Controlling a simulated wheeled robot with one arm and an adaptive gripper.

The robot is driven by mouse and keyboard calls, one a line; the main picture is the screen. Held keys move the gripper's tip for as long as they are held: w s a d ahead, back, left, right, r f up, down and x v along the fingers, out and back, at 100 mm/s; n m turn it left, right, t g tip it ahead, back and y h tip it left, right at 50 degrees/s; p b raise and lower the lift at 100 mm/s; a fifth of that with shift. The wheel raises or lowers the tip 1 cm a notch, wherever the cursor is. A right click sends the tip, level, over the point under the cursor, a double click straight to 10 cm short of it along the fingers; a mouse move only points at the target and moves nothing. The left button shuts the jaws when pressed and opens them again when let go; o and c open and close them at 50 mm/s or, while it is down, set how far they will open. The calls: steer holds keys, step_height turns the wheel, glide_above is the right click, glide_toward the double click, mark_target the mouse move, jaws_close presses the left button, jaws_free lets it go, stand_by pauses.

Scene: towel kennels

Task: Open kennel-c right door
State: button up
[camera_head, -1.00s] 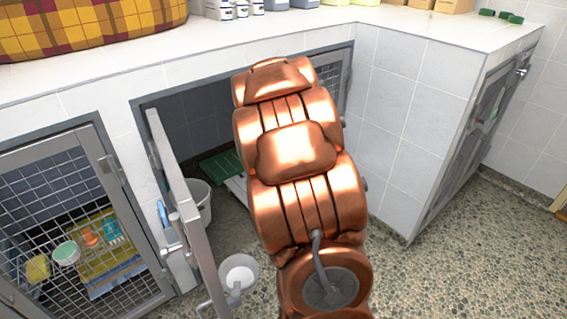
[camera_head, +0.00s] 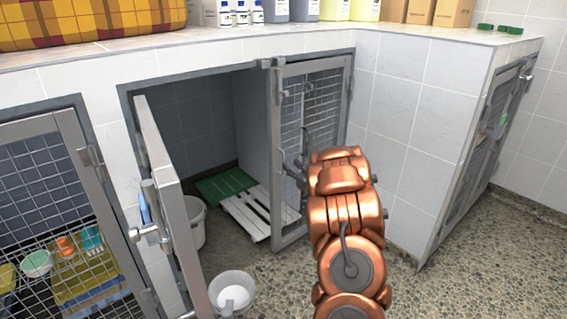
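The kennel in the middle has two mesh doors; I see no label naming it kennel-c. Its right door (camera_head: 340,105) has a grey metal frame and looks shut or nearly so, standing upright with a latch (camera_head: 267,64) at its top left corner. Its left door (camera_head: 170,190) stands swung out into the room. My copper arm reaches from the bottom toward the right door. My gripper (camera_head: 294,170) shows as small dark parts at the door's mesh, partly hidden by my wrist. I cannot tell whether it touches the door.
Inside the kennel are a green and white slatted board (camera_head: 243,206) and a white bucket (camera_head: 194,222). A white bowl (camera_head: 232,290) stands on the speckled floor (camera_head: 450,290) beside the open left door. Another mesh door (camera_head: 60,215) is at the left. The floor at right is clear.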

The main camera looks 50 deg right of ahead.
steer(key=b, duration=0.2)
glide_above(283, 172)
steer(key=shift+w+d, duration=0.2)
steer(key=shift+d, duration=0.05)
stand_by(0.3)
jaws_close()
stand_by(0.5)
